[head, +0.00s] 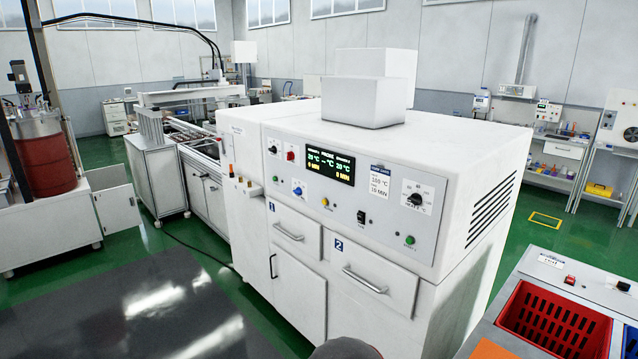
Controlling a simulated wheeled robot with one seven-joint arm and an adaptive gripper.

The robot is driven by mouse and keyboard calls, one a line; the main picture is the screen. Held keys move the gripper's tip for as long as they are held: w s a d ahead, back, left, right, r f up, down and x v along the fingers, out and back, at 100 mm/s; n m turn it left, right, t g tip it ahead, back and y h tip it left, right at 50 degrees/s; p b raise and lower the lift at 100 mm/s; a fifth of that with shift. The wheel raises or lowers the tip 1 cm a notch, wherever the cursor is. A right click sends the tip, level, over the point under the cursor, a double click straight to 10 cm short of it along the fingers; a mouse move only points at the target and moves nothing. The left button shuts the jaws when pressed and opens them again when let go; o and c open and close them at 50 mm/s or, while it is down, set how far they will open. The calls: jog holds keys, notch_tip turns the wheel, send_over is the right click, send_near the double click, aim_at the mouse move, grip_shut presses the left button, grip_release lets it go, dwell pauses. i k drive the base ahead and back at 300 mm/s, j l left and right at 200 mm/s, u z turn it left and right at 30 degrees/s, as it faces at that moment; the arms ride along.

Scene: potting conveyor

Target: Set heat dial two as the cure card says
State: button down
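The white oven cabinet (350,125) fills the middle of the head view, with a sloping control panel on its front. A black knob on a white scale plate, apparently heat dial two (415,199), sits at the panel's right end. Its pointer setting is too small to read. The cure card (380,183) is left of it, with a dark blue header; it seems to read 100 °C and 10 MIN. The display (330,166) shows about 20 °C on both sides and 0 MIN. My gripper is not in view; a grey rounded part, probably mine, shows at the bottom edge.
Drawer 1 (299,234) and drawer 2 (370,273) are shut below the panel. A black switch (361,217), a green button (410,240) and a blue knob (297,190) share the panel. A red crate (555,320) stands at lower right. Dark floor is clear at lower left.

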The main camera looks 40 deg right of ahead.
aim_at(416, 198)
jog(key=z, duration=1.7)
